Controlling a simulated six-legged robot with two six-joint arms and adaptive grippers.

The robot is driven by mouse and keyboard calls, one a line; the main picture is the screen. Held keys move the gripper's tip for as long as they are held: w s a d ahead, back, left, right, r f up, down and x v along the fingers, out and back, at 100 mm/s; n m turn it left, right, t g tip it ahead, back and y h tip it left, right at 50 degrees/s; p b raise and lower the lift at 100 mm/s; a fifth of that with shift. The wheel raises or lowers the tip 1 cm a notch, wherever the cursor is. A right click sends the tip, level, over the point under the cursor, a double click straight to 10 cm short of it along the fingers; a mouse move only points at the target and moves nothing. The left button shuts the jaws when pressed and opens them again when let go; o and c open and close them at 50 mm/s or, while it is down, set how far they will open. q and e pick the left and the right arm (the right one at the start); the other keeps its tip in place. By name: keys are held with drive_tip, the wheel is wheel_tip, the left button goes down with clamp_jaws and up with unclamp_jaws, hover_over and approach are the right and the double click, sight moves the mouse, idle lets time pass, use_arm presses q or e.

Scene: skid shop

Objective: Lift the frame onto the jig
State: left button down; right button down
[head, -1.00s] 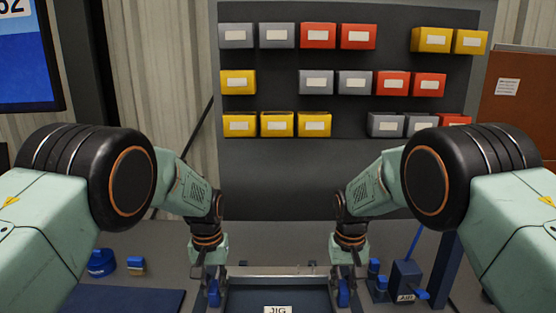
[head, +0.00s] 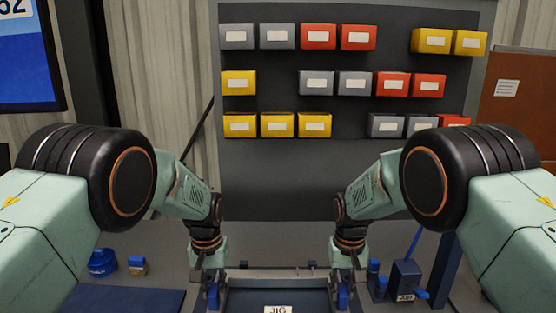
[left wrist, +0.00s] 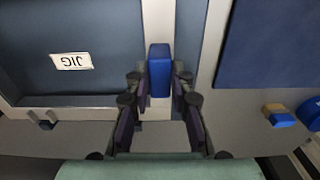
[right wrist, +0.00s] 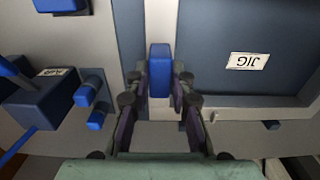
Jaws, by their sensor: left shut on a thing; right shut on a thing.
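The frame is pale grey metal; its far bar (head: 280,273) shows in the head view, and a side bar shows in the left wrist view (left wrist: 157,22) and right wrist view (right wrist: 158,22). The dark blue jig (head: 245,299), with a white JIG label, shows inside the frame's outline. My left gripper (head: 213,292) is shut on the frame's left blue handle (left wrist: 160,68). My right gripper (head: 343,292) is shut on its right blue handle (right wrist: 160,68). The frame looks level and low over the jig; I cannot tell whether they touch.
A dark block with a blue lever (head: 405,275) and small blue pieces stands close right of the right gripper. A blue container (head: 102,262) and a blue-and-tan block (head: 137,265) lie left, beyond a dark blue mat (head: 125,300). A bin board (head: 340,170) stands behind.

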use_arm(q)
drive_tip(key=shift+w+f, duration=0.1)
drive_tip(key=shift+w, duration=0.05)
use_arm(e)
drive_tip(key=shift+w+f, duration=0.1)
drive_tip(key=shift+w, duration=0.05)
use_arm(q)
drive_tip(key=shift+s+f, duration=0.2)
drive_tip(key=shift+s, duration=0.05)
use_arm(e)
drive_tip(key=shift+s+f, duration=0.2)
drive_tip(key=shift+s, duration=0.05)
use_arm(q)
drive_tip(key=shift+w+f, duration=0.1)
drive_tip(key=shift+f, duration=0.1)
use_arm(e)
drive_tip(key=shift+w+f, duration=0.1)
drive_tip(key=shift+f, duration=0.1)
use_arm(q)
drive_tip(key=c, duration=1.6)
unclamp_jaws()
drive_tip(key=shift+c, duration=0.2)
drive_tip(key=o, duration=0.6)
drive_tip(key=shift+r, duration=0.1)
drive_tip(key=shift+c, duration=0.2)
use_arm(e)
drive_tip(key=shift+r, duration=0.1)
use_arm(q)
drive_tip(key=shift+o, duration=0.2)
